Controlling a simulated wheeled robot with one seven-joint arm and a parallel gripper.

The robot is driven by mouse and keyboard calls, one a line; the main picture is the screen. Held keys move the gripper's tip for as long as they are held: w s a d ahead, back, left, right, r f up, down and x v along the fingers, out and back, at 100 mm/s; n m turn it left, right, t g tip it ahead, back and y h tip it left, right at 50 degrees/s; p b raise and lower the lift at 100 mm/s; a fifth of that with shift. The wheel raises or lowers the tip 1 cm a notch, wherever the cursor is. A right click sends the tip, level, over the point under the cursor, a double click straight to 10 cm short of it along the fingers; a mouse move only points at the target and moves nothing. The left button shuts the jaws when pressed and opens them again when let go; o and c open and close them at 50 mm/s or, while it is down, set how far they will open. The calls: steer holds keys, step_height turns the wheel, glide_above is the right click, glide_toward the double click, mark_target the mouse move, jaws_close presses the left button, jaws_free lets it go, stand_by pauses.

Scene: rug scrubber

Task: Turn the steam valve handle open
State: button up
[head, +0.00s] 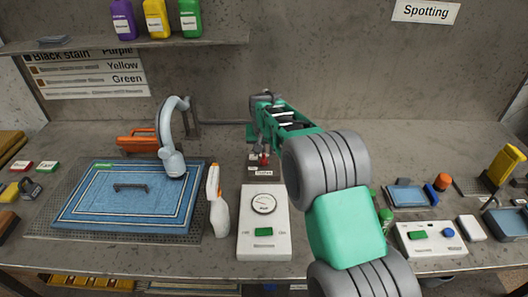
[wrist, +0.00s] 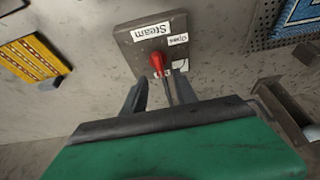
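The steam valve handle is a small red knob (wrist: 157,62) on a grey plate (wrist: 128,36) with white labels reading "Steam" and "Open". A thin metal stem shows by the knob. In the head view the red handle (head: 264,160) sits low at the back of the bench, just under my gripper. My gripper (wrist: 158,85) is open, with its two dark fingers apart on either side of the line to the knob. The knob shows just beyond the fingertips. I cannot tell whether either finger touches it. My arm covers the bench to the right of the valve in the head view.
A white gauge box (head: 264,243) and a spray bottle (head: 217,205) stand in front of the valve. A blue rug (head: 130,205) lies at left under a curved grey nozzle (head: 172,140). A switch box (head: 430,238) is at right. The back wall is close behind my gripper.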

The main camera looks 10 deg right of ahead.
mark_target(264, 155)
steer(key=x, duration=0.4)
jaws_close()
stand_by(0.5)
